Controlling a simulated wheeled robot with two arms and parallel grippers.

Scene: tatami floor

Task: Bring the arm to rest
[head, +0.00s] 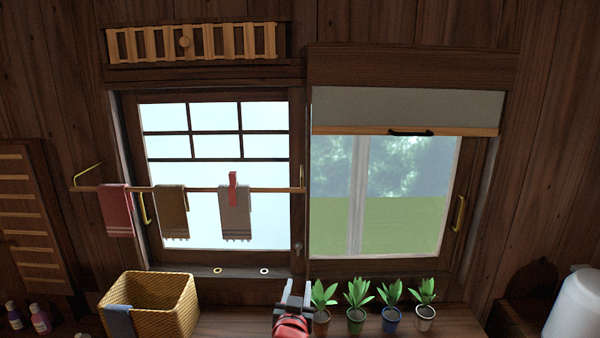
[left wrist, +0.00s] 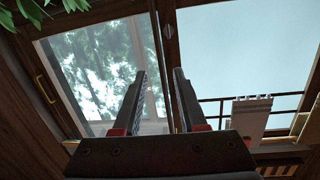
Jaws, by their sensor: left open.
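My left gripper (head: 297,289) is at the bottom of the head view, just left of the potted plants and in front of the window sill. In the left wrist view its two dark fingers (left wrist: 160,76) stand apart with nothing between them, so it is open and empty. Beyond the fingers that view shows window panes and the frame post, turned upside down. My right gripper is in neither view.
Several potted plants (head: 357,306) stand close right of the gripper. A woven basket (head: 155,300) stands left. A wooden rod (head: 140,188) with hanging towels (head: 234,213) and a red clip (head: 232,188) crosses the left window. A blind (head: 400,108) covers the right window's top.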

